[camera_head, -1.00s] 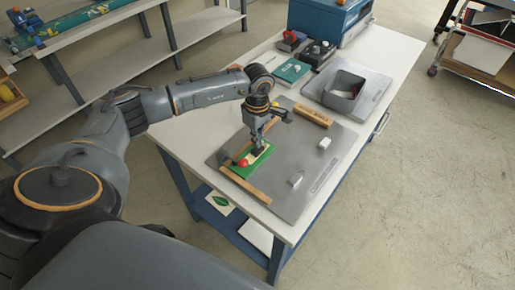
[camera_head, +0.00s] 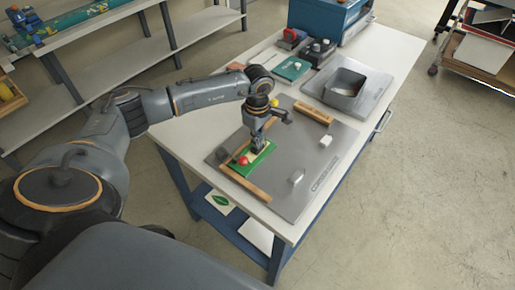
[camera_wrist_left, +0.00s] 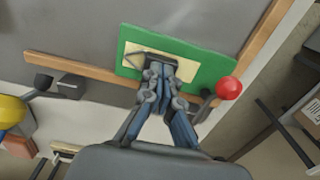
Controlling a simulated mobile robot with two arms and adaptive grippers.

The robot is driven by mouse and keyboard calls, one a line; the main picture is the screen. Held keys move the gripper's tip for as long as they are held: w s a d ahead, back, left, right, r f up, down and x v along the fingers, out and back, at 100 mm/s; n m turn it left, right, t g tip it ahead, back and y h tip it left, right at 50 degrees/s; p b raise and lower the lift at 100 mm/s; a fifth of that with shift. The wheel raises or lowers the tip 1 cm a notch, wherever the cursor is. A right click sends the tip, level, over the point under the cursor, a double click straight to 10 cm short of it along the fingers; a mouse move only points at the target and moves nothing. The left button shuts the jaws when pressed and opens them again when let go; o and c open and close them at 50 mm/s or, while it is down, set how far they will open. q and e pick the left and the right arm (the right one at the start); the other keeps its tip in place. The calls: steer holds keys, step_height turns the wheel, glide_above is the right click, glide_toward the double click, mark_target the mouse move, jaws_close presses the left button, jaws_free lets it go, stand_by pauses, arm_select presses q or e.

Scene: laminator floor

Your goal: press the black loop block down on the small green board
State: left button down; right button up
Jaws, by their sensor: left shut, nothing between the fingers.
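The small green board (camera_head: 262,163) lies on the grey plate, against a wooden strip; it also shows in the wrist view (camera_wrist_left: 205,48). A cream strip (camera_wrist_left: 185,70) lies on the board. A small dark block (camera_wrist_left: 158,62), apparently the black loop block, is on the cream strip under my fingertips, mostly hidden by them. My left gripper (camera_head: 258,150) points down over the board, shut with nothing between its fingers. In the wrist view its tips (camera_wrist_left: 160,72) are at the dark block; whether they touch it I cannot tell. My right gripper is out of view.
A red ball (camera_head: 244,161) on a dark lever sits by the board's edge. A yellow ball (camera_head: 274,102) shows behind my gripper. The grey plate (camera_head: 300,155) carries wooden bars and small pale blocks. A grey bin (camera_head: 345,88) and blue machine (camera_head: 325,18) stand farther back.

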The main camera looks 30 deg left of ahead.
arm_select(q)
steer(key=shift+s+f+b, duration=0.2)
steer(key=shift+f+b, duration=0.15)
steer(key=shift+b, duration=0.05)
stand_by(1.4)
steer(key=shift+r, duration=0.1)
steer(key=shift+w+r+p, duration=0.15)
steer(key=shift+r+p, duration=0.35)
steer(key=shift+r, duration=0.2)
steer(key=shift+r+p, duration=1.4)
steer(key=shift+r, duration=1.45)
